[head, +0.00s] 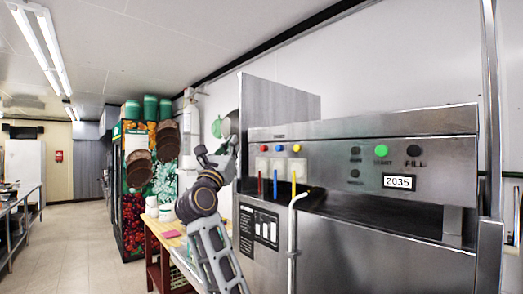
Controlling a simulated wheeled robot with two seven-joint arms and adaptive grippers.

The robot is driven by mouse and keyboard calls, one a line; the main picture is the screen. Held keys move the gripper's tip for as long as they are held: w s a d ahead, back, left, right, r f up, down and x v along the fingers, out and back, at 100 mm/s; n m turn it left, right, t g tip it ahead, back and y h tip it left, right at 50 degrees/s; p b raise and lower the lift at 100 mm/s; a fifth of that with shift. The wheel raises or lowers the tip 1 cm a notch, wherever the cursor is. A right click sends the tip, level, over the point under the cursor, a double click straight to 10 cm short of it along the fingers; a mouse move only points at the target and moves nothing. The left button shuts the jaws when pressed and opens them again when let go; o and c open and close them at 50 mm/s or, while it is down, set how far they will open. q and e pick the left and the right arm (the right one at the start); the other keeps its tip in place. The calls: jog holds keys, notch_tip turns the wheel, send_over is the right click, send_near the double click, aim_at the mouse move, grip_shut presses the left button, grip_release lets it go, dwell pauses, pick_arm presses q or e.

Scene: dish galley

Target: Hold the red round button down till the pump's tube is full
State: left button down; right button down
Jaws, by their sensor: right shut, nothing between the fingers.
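Pale blocks sit below the buttons. Lower down, thin upright tubes show: red (260,183), blue (275,184) and yellow (294,184). Which tube belongs to the red button, and how full each is, I cannot tell. My right gripper (229,148) is shut and empty, left of the buttons and apart from the red one in the picture. My left gripper is not in view.
The steel machine (365,208) fills the right side, with a green START button (381,151), a dark FILL button (414,150) and a display (397,182) reading 2035. A white bent pipe (291,235) stands before it. A wooden table (155,232) is behind my arm. Floor is clear at left.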

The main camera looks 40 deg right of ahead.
jog(key=d, duration=0.7)
jog(key=shift+w+d, duration=0.3)
jog(key=shift+d, duration=0.05)
jog(key=shift+d+p, duration=0.4)
jog(key=shift+d, duration=0.5)
dwell(3.0)
jog(key=shift+a, duration=0.85)
jog(key=shift+a, duration=0.1)
jog(key=shift+s+a, duration=0.2)
jog(key=shift+a, duration=2.25)
